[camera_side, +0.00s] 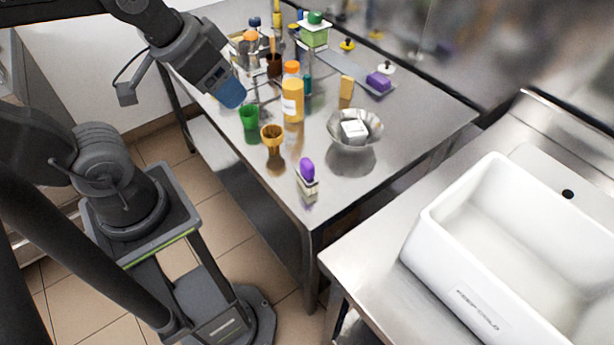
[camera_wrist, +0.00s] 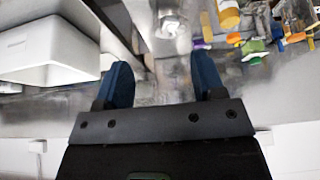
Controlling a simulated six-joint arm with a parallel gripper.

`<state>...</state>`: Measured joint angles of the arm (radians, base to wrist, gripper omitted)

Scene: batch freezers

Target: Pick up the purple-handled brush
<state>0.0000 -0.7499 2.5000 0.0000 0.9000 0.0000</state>
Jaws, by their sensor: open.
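The purple-handled brush (camera_side: 307,170) stands upright near the front corner of the steel table in the side view, handle up and pale bristle block down. My gripper (camera_side: 231,96) is above the left part of the table, up and to the left of the brush and apart from it. In the wrist view my gripper (camera_wrist: 164,80) shows two blue fingers spread apart with nothing between them. A small purple patch shows in the wrist view (camera_wrist: 200,44), but I cannot tell whether it is the brush.
An orange cup (camera_side: 272,134), a green cup (camera_side: 249,116), an orange-capped bottle (camera_side: 292,98) and a metal bowl (camera_side: 366,136) stand near the brush. Another purple item (camera_side: 378,82) lies farther back. A white basin (camera_side: 440,250) is at right. The table's front edge is close to the brush.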

